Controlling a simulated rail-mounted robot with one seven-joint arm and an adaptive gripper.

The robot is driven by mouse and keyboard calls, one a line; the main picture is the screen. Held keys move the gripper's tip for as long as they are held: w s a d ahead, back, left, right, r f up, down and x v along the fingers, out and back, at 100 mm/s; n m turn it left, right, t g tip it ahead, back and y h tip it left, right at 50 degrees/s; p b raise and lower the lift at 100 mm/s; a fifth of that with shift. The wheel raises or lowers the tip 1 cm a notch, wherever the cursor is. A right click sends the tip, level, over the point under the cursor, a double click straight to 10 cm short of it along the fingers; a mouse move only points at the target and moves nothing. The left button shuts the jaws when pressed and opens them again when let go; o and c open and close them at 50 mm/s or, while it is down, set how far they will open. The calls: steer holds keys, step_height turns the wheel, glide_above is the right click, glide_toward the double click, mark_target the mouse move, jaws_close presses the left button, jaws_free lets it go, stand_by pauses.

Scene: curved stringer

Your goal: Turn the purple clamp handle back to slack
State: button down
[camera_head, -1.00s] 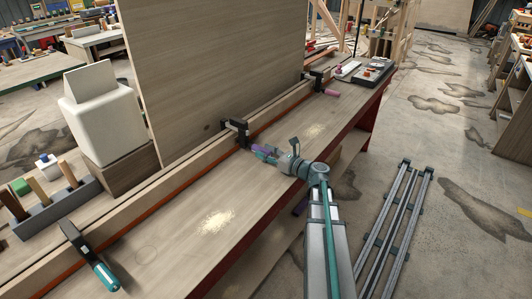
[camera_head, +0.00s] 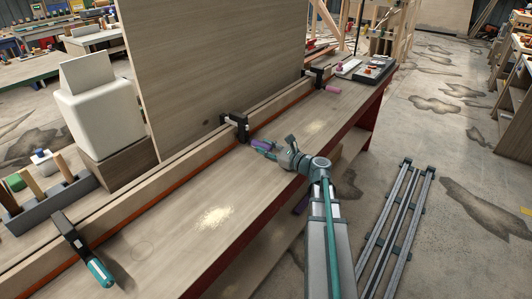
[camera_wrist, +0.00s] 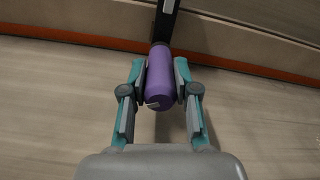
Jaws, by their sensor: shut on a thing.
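The purple clamp handle (camera_wrist: 159,80) sits between the two fingers of my gripper (camera_wrist: 160,82) in the wrist view, and the fingers are shut on it. A white mark shows near its lower end. In the head view the purple handle (camera_head: 262,144) shows partly behind my gripper (camera_head: 264,150). The handle joins a dark clamp (camera_head: 236,124) fixed on the long wooden strip in the middle of the bench. The clamp's dark bar (camera_wrist: 165,20) also shows above the handle in the wrist view.
A clamp with a teal handle (camera_head: 99,272) is at the front left, and one with a pink handle (camera_head: 333,88) is farther back. A tall wooden panel (camera_head: 215,65) stands behind the strip. The bench top (camera_head: 190,225) in front is mostly clear.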

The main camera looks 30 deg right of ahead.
steer(key=n+b, duration=0.5)
steer(key=shift+a+f+n+b, duration=0.1)
steer(key=shift+f+n+b, duration=0.2)
steer(key=n+b, duration=0.3)
steer(key=shift+r, duration=0.1)
steer(key=shift+r+n, duration=0.1)
steer(key=shift+n, duration=0.3)
steer(key=c, duration=0.9)
jaws_free()
steer(key=shift+o, duration=0.2)
steer(key=shift+s, duration=0.1)
steer(key=v, duration=1.2)
steer(key=shift+a, duration=0.1)
steer(key=shift+s, duration=0.1)
